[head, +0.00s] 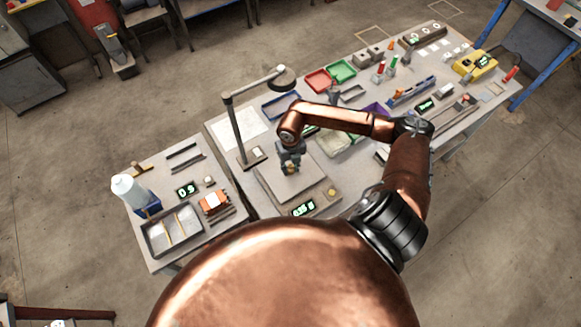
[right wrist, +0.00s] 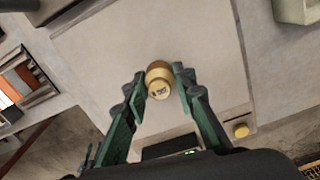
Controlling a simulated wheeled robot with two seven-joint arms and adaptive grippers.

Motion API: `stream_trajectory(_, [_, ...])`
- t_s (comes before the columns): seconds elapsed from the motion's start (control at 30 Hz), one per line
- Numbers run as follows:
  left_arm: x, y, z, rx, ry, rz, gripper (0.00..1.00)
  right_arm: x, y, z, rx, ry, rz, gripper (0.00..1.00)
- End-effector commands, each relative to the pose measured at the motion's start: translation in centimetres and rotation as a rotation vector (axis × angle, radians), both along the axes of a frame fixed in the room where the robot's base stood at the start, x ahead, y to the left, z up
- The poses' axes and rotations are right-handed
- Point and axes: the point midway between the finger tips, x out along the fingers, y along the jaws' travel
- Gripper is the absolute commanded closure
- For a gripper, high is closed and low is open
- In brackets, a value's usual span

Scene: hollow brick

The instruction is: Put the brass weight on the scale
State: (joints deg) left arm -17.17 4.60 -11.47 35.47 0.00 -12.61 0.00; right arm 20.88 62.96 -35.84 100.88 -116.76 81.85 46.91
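The brass weight (right wrist: 158,82) is a small knobbed cylinder with a dark marking, between the two fingertips of my right gripper (right wrist: 160,76). The fingers appear to press on both of its sides. In the head view the right gripper (head: 290,158) points down over the plate of the scale (head: 268,181), with the weight (head: 290,169) low between its fingers. I cannot tell whether the weight touches the plate. The scale's display (head: 303,208) glows green and seems to read a small number. My left gripper is not in view.
A small brass-coloured round piece (head: 332,191) sits at the scale's front right. A lamp stand (head: 238,130) rises behind the scale. A side table on the left holds a white bottle (head: 128,188) and a tray (head: 172,230). Coloured bins and tools crowd the bench to the right.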

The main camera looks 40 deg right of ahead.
Motion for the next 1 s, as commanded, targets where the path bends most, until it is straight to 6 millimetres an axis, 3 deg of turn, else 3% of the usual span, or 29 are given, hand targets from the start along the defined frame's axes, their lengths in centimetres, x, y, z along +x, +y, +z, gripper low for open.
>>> stream_trajectory(0.23, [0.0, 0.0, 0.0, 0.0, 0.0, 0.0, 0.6, 0.0, 0.0, 0.0, 0.0, 0.0, 0.0, 0.59])
stream_trajectory(0.57, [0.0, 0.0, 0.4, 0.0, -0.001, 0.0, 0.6, 0.0, 0.0, 0.4, 0.0, 0.0, 0.0, 0.59])
stream_trajectory(0.77, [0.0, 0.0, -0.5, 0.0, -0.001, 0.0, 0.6, 0.1, 0.0, 3.1, -0.001, -0.005, 0.003, 0.59])
stream_trajectory(1.0, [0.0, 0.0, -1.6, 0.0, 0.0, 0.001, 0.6, 0.1, -0.1, 8.2, -0.002, -0.004, 0.001, 0.59])
